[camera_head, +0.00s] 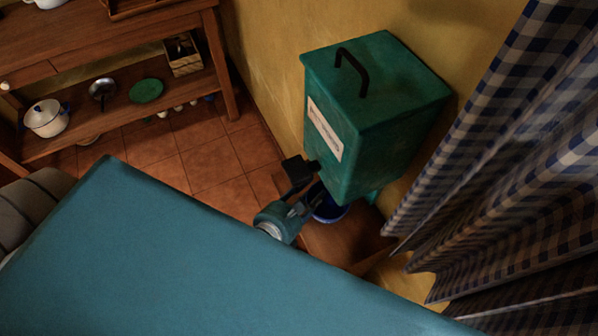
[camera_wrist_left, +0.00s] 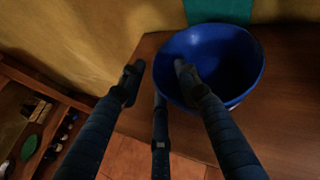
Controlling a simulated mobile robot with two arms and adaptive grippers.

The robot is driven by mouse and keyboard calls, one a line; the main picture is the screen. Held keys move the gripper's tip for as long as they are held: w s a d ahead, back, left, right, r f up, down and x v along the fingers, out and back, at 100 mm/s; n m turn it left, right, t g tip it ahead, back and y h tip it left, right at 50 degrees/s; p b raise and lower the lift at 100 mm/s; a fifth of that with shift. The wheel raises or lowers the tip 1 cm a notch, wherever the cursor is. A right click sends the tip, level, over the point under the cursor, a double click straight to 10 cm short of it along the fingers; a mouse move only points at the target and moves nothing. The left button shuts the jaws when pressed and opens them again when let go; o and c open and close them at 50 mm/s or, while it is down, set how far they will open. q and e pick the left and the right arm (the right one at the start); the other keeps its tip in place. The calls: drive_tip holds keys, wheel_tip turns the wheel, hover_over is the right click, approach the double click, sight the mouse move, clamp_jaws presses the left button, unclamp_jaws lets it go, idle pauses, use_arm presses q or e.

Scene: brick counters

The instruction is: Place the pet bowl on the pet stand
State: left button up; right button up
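The pet bowl, a deep blue round bowl (camera_wrist_left: 235,62), sits upright on a brown wooden surface (camera_wrist_left: 285,128) in the left wrist view. In the head view the blue bowl (camera_head: 330,211) is partly hidden by the left gripper and a green box. My left gripper (camera_head: 308,184) is open at the bowl's near side. In the left wrist view the left gripper (camera_wrist_left: 158,80) has one finger inside the bowl and another outside its left rim, with gaps. I cannot tell which thing is the pet stand. My right gripper is not in view.
The green lidded box (camera_head: 375,110) with a black handle stands close behind the bowl, against the yellow wall. A checked curtain (camera_head: 500,160) hangs at the right. A wooden shelf unit (camera_head: 130,110) with pots and dishes stands at the left. Tiled floor (camera_head: 210,160) lies between.

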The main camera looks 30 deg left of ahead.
use_arm(q)
drive_tip(key=b+v, duration=0.2)
drive_tip(key=v, duration=0.9)
drive_tip(key=shift+s, duration=0.1)
